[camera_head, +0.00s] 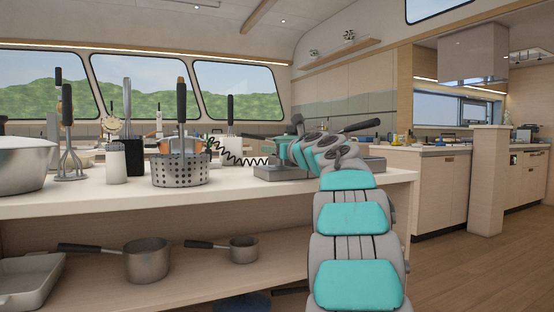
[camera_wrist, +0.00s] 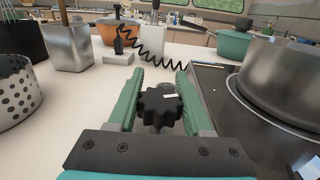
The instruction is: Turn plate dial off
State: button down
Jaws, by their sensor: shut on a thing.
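The plate dial (camera_wrist: 160,107) is a black scalloped knob in the middle of the wrist view. A short white mark on its top lies nearly level across the picture. My gripper (camera_wrist: 160,104) has one green finger on each side of the dial and is shut on it. The dark hot plate (camera_wrist: 212,90) is just right of the dial. In the head view my arm hides the dial and my fingertips, and the grey edge of the plate (camera_head: 262,173) shows left of the arm.
A steel pot (camera_wrist: 285,75) stands on the plate, close to my right finger. A black coiled cord (camera_wrist: 152,58) is beyond the dial. A perforated steel holder (camera_wrist: 14,92) and a metal canister (camera_wrist: 69,46) stand left. The white counter (camera_wrist: 85,108) left of my gripper is clear.

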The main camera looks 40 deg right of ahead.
jog(key=n+y, duration=0.2)
jog(key=y, duration=0.1)
jog(key=shift+a, duration=0.2)
jog(key=shift+a+n+y+p, duration=0.25)
jog(key=shift+n+y+p, duration=0.25)
jog(key=shift+n+y, duration=0.8)
jog(key=shift+a+r+y, duration=0.1)
jog(key=shift+a+y, duration=0.05)
jog(key=shift+y, duration=0.45)
jog(key=shift+c, duration=1.6)
grip_release()
jog(key=shift+s, duration=0.1)
jog(key=b+v, duration=0.1)
jog(key=v, duration=0.6)
jog(key=shift+s, duration=0.3)
